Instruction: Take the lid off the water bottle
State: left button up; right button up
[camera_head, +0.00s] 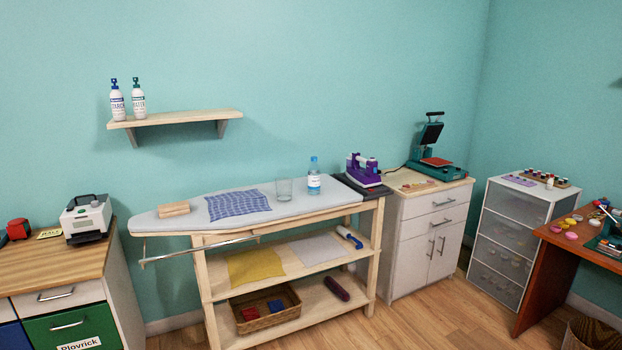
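The water bottle (314,178) stands upright on the right part of the ironing board (180,222). It is clear with a pale label, and a blue lid (314,160) sits on its top. A clear drinking glass (285,190) stands just left of the bottle. Neither of my grippers shows in the head view.
A purple iron (362,168) rests on a dark pad right of the bottle. A checked blue cloth (238,203) and a wooden block (174,210) lie on the board. A wall shelf (185,118) holds two white bottles. Wooden floor is free in front of the white cabinet (425,245).

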aim_at(314, 172)
jog(key=i+j+z, duration=0.1)
jog(key=i, duration=0.65)
jog(key=i+j+z, duration=0.1)
jog(key=i, duration=0.65)
